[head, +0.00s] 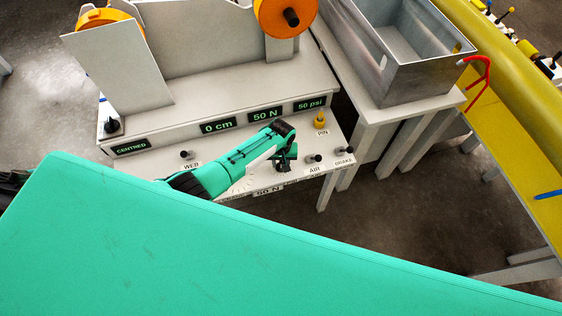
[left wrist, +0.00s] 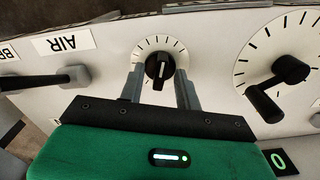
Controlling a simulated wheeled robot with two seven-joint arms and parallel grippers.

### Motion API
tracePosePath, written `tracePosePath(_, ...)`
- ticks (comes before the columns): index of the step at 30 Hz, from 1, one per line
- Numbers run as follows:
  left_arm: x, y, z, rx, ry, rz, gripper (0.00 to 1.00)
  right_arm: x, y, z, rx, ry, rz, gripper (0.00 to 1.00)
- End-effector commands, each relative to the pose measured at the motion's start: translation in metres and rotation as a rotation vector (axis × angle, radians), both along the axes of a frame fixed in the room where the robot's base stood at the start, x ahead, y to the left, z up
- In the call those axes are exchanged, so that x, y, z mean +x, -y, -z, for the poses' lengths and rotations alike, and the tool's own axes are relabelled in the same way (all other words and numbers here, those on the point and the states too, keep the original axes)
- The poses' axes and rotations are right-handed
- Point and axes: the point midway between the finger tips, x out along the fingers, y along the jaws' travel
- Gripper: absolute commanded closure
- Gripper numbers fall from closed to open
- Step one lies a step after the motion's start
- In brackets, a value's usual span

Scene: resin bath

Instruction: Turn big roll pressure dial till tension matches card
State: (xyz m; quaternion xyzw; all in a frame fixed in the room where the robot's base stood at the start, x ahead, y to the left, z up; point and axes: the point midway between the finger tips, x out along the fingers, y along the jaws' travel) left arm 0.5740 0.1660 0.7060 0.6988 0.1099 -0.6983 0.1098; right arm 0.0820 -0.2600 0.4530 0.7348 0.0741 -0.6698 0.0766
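My left gripper (head: 287,163) reaches down over the control panel (head: 240,182). In the left wrist view, its two fingers (left wrist: 160,88) stand apart on either side of a black knob (left wrist: 159,67) on a small white dial. Gaps show between knob and fingers, and the knob's white mark lies roughly between them. A larger dial (left wrist: 252,45) with a black crank (left wrist: 280,85) is to the right. I cannot read a name for either dial. The middle display (head: 265,114) reads 50 N. A card (head: 268,191) on the panel's front also reads 50 N. My right gripper is not in view.
Levers marked AIR (head: 316,158) and BRAKE (head: 349,150) stand right of my gripper, with a yellow PIN (head: 320,119) behind. A WEB knob (head: 186,154) is to the left. Other displays read CENTRED (head: 131,147), 0 cm (head: 218,125) and 50 psi (head: 310,104). A metal bath (head: 420,75) stands at the back right.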

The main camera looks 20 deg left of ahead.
Motion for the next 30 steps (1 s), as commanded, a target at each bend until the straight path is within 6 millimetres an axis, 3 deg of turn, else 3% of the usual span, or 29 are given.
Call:
tracePosePath(8,0.000,0.000,-0.012,-0.001,0.001,0.001,0.66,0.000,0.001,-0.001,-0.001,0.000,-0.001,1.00)
tracePosePath(24,0.001,0.000,-0.106,-0.001,0.003,0.001,0.66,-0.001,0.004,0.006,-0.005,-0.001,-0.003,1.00)
tracePosePath(30,0.000,0.000,-0.131,-0.001,0.001,0.000,0.66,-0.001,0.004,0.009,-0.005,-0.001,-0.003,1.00)
